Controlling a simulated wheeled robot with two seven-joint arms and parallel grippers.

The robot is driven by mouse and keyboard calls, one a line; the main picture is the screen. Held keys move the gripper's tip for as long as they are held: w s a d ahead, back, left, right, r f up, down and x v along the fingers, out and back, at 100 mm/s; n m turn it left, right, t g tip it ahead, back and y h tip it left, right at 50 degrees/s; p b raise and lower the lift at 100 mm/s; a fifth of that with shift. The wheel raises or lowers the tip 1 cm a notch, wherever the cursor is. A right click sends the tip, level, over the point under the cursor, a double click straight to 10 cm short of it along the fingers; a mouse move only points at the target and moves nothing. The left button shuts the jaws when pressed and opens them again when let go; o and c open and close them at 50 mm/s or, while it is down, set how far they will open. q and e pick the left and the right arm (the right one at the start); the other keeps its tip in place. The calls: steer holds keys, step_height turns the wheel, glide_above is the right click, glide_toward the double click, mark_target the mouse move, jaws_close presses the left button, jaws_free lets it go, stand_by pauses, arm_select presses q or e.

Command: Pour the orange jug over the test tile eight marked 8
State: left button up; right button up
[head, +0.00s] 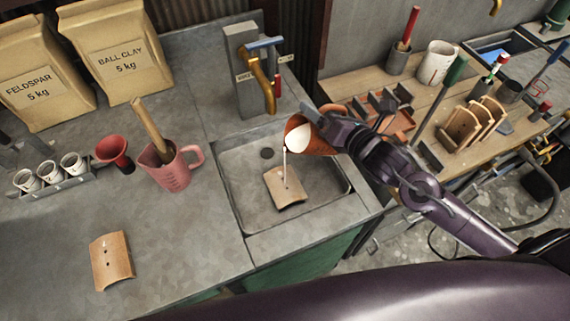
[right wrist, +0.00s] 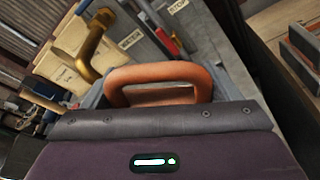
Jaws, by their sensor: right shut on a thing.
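The orange jug (head: 318,139) is tilted over the sink, its mouth facing left with pale liquid inside. A thin pale stream falls from its lip onto a curved tan tile (head: 285,187) lying in the sink. No number on that tile can be read. My right gripper (head: 338,132) is shut on the jug; the jug's orange handle (right wrist: 165,75) fills the middle of the right wrist view. A second curved tan tile (head: 111,260) with small dark marks lies on the counter at the lower left. My left gripper is not in view.
The sink (head: 229,188) has a raised rim and a brass tap (head: 262,85) behind it. A pink jug (head: 172,170), a red funnel (head: 115,150) and a rack of cups (head: 50,183) stand to the left. A wooden bench with tools is at the right. The front counter is mostly clear.

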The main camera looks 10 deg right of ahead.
steer(key=shift+a+r+n+b, duration=0.15)
steer(key=shift+a+n+b, duration=0.1)
steer(key=shift+n+b, duration=0.05)
stand_by(0.5)
steer(key=shift+s+a+f+n+h+b, duration=0.1)
steer(key=shift+a+f+n+h+b, duration=0.15)
steer(key=shift+n+h+b, duration=0.3)
steer(key=shift+a, duration=0.1)
stand_by(0.6)
steer(key=shift+a+f+n+b, duration=0.1)
steer(key=shift+a+n+b, duration=0.25)
steer(key=shift+b, duration=0.55)
steer(key=shift+s, duration=0.1)
steer(key=shift+f, duration=0.1)
steer(key=shift+a+f+n+b, duration=0.2)
steer(key=shift+a+n+b, duration=0.25)
steer(key=shift+b, duration=0.6)
steer(key=shift+s+h, duration=0.1)
steer(key=shift+h, duration=0.15)
stand_by(0.5)
